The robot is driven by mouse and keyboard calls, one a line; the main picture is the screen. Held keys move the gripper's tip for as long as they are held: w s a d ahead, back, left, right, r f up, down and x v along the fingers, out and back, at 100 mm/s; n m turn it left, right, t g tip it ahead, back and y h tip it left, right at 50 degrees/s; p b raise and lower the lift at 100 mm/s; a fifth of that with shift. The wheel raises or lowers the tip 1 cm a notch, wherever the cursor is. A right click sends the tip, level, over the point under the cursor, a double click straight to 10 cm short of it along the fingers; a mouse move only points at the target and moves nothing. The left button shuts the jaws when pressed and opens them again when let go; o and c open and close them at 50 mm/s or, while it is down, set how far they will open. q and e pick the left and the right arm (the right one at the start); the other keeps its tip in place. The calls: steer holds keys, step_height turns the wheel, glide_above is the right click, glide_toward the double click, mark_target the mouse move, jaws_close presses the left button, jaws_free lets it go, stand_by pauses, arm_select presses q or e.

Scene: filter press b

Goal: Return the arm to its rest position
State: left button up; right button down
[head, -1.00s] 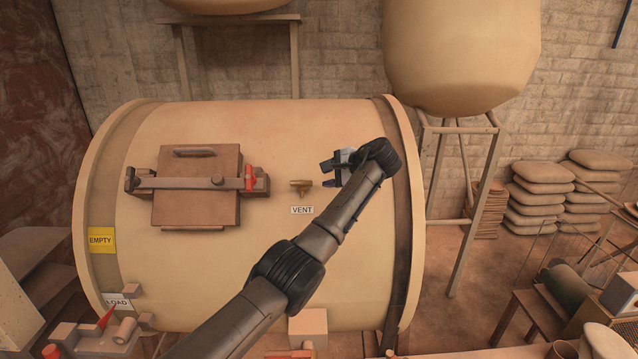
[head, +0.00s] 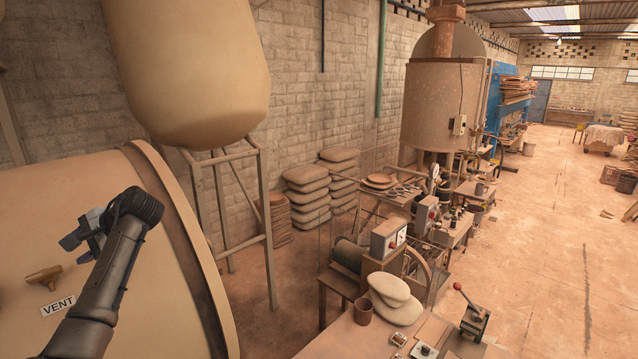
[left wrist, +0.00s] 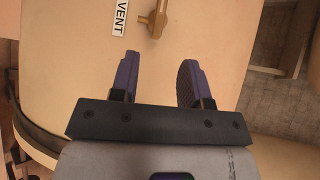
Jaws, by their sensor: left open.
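My left arm comes in at the lower left of the head view, in front of the large cream drum (head: 60,230). My left gripper (head: 72,238) is open, with nothing between its fingers. In the left wrist view the two fingers (left wrist: 157,78) stand apart over the drum's surface (left wrist: 75,70). The brass vent handle (head: 44,277) on the drum is close to the gripper but apart from it. It also shows in the left wrist view (left wrist: 158,20), beyond the fingertips, beside the VENT label (left wrist: 120,18). My right gripper is not in view.
A rounded tank (head: 185,75) stands on a frame (head: 265,220) right of the drum. Stacked sacks (head: 308,195) lie by the wall. A bench (head: 350,335) with sacks and control boxes is at the lower middle. The floor on the right (head: 560,230) is largely clear.

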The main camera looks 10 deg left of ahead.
arm_select(q)
steer(key=w+d+r+n+t+h, duration=0.1)
steer(key=d+r+n+t, duration=0.2)
steer(key=d+r+t, duration=0.4)
steer(key=w+d+r+n+t, duration=0.25)
steer(key=d+r+t, duration=0.25)
steer(key=r, duration=0.5)
steer(key=s+d+f+m+t+h+p, duration=0.1)
steer(key=s+d+f+t+h, duration=0.25)
steer(key=d, duration=0.35)
steer(key=s+d+f+m+t+h, duration=0.2)
steer(key=d+f+t, duration=0.15)
steer(key=d, duration=0.35)
steer(key=s+d+f+m+g+h+p, duration=0.1)
steer(key=s+d+f+g+h, duration=0.15)
steer(key=s+f, duration=0.75)
steer(key=s+d+f+m+g+h+p, duration=0.15)
steer(key=s+d+f, duration=0.4)
steer(key=f, duration=0.95)
steer(key=s+d+f+g+h, duration=0.1)
steer(key=s+d+f+g, duration=0.15)
steer(key=s+f, duration=0.85)
steer(key=s+f+g, duration=0.5)
steer(key=s+f, duration=0.5)
steer(key=s, duration=0.2)
steer(key=shift+s+f+p, duration=0.35)
steer(key=shift+p, duration=0.05)
steer(key=shift+g, duration=0.25)
